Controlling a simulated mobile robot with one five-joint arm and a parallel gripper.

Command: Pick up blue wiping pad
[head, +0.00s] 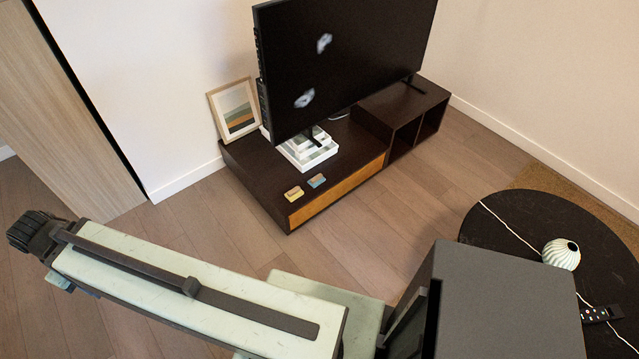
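The blue wiping pad (316,180) is a small blue-grey block with a tan layer. It lies on the dark low TV stand (255,178), close to its front edge. A similar yellow pad (294,193) lies just to its left, a small gap apart. My arm stretches across the lower left of the head view, well away from the stand. The fingers of my gripper do not show.
A white tray (291,157) sits behind the pads, under the large television (345,60). A framed picture (236,109) leans at the stand's left end. A round black table (500,205) with a striped vase (561,254) and a remote (600,314) stands at right. Wooden floor before the stand is clear.

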